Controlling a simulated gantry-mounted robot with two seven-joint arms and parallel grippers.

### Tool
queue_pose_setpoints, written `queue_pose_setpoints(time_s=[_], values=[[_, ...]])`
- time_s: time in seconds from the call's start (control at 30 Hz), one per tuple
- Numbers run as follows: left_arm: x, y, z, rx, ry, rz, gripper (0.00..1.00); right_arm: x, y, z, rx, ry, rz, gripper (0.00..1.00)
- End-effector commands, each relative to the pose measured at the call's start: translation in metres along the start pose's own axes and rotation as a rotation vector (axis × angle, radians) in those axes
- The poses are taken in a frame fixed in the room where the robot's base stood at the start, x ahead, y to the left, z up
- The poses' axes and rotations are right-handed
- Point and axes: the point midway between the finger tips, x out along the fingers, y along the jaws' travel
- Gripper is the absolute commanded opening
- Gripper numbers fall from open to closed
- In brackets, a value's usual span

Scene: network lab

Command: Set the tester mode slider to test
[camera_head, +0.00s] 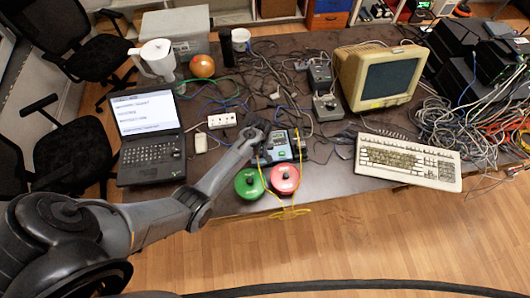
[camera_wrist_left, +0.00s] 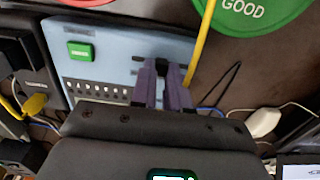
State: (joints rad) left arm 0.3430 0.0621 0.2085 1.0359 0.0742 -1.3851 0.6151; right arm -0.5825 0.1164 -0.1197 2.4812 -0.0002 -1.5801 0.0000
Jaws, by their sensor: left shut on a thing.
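The tester (camera_head: 281,147) is a small dark box with a blue-grey face near the front edge of the table. In the left wrist view its pale blue face (camera_wrist_left: 112,42) shows a small green display and a row of dark buttons or ports. My left gripper (camera_head: 258,143) reaches in from the left over the tester's left side. In the left wrist view the purple-grey fingers of my left gripper (camera_wrist_left: 162,75) are shut on a small dark piece at the tester's face, which looks like the mode slider (camera_wrist_left: 162,66). The slider's labels and position are hidden. My right gripper is not in view.
A green round piece (camera_head: 250,183) and a red round piece (camera_head: 285,178) lie in front of the tester. A yellow cable (camera_wrist_left: 202,40) runs beside the fingers. A laptop (camera_head: 150,152) stands left, a keyboard (camera_head: 408,161) right. Cables clutter the table behind.

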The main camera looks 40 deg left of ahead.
Motion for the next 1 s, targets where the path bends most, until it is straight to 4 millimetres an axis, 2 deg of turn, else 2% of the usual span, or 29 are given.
queue_pose_setpoints(time_s=[0.2, 0.23, 0.4, 0.77, 0.87, 1.0], values=[[0.0, 0.001, 0.0, 0.002, 0.001, 0.002, 0.0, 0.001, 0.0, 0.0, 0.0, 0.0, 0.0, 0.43], [0.0, 0.001, 0.0, 0.002, 0.001, 0.002, 0.17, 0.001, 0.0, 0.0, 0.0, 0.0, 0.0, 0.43], [0.0, 0.001, 0.0, 0.002, 0.001, 0.002, 0.41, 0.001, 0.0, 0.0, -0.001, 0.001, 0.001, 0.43], [-0.003, 0.001, 0.0, 0.002, 0.001, 0.002, 0.41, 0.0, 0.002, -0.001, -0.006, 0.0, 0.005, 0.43], [-0.012, 0.001, 0.0, 0.002, 0.003, 0.003, 0.41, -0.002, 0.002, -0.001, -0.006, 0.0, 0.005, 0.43], [-0.033, 0.002, 0.0, 0.002, 0.003, 0.004, 0.41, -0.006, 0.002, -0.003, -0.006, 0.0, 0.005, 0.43]])
